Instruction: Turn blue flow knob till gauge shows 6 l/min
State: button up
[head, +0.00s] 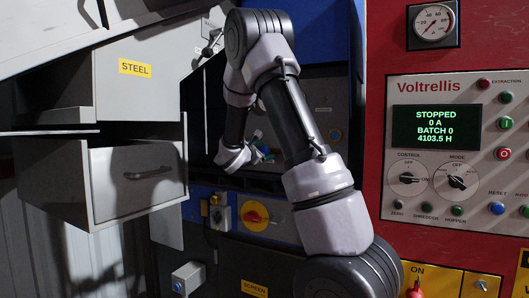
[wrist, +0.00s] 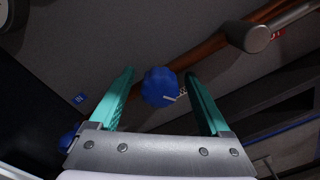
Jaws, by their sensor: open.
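In the wrist view a lobed blue knob (wrist: 160,87) with a pale pointer mark sits between the two teal fingers of my gripper (wrist: 165,88). The fingers are apart, with a visible gap on each side of the knob. In the head view my gripper (head: 263,152) is small, deep in the dark recess behind my arm. A round white edge at the wrist view's top left corner may be a gauge (wrist: 12,14); its reading is out of view.
A copper-coloured pipe (wrist: 212,45) with a grey end (wrist: 257,38) runs close beyond the right finger. A second blue knob (wrist: 70,138) is left of the gripper. In the head view a steel drawer (head: 138,180) stands open at left and a control panel (head: 470,140) reads STOPPED.

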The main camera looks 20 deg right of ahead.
grip_shut()
jog(key=m, duration=0.4)
jog(key=shift+f+m, duration=0.1)
jog(key=shift+m, duration=0.3)
grip_release()
jog(key=v, duration=1.1)
